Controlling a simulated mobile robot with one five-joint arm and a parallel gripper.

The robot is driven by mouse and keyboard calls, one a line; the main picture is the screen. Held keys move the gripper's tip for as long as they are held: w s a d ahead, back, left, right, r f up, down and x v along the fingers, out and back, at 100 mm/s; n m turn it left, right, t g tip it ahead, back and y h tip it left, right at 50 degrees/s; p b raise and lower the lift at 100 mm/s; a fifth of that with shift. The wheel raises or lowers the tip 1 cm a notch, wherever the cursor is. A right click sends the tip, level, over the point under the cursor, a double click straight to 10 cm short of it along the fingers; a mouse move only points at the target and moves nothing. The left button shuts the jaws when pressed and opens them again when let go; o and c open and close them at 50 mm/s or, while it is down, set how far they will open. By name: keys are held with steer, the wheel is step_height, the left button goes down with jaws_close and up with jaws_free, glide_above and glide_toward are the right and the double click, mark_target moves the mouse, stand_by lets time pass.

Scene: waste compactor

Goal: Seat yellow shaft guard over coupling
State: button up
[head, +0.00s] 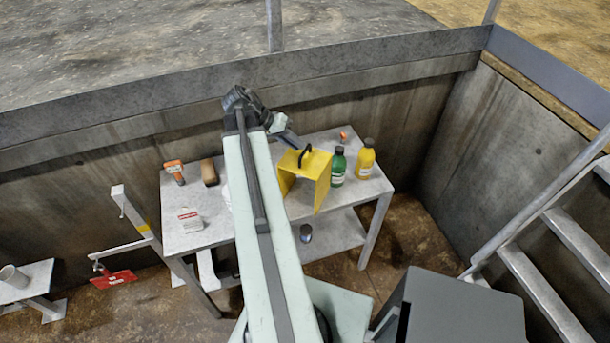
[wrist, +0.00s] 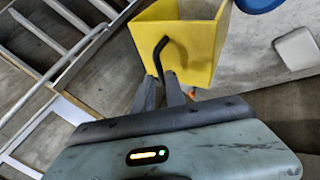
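The yellow shaft guard (head: 318,166) is a bent sheet shell with a black handle on top, standing on the grey workbench (head: 214,234). In the wrist view the guard (wrist: 200,45) fills the top centre, its black handle (wrist: 160,50) facing my fingers. My gripper (head: 292,138) is at the upper left of the handle in the head view. In the wrist view my gripper (wrist: 166,78) has two grey fingers apart, with the handle's lower end near the gap. I cannot tell whether they touch it. I cannot make out the coupling.
A green bottle (head: 338,168) and a yellow bottle (head: 365,160) stand close right of the guard. Metal stairs (head: 560,235) stand right; a concrete wall (head: 395,120) is behind.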

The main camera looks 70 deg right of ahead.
mark_target(305, 152)
steer(key=b+x, duration=0.4)
steer(key=x, duration=0.1)
steer(key=shift+w+f, duration=0.1)
steer(key=shift+f, duration=0.2)
steer(key=shift+r, duration=0.2)
jaws_close()
stand_by(0.9)
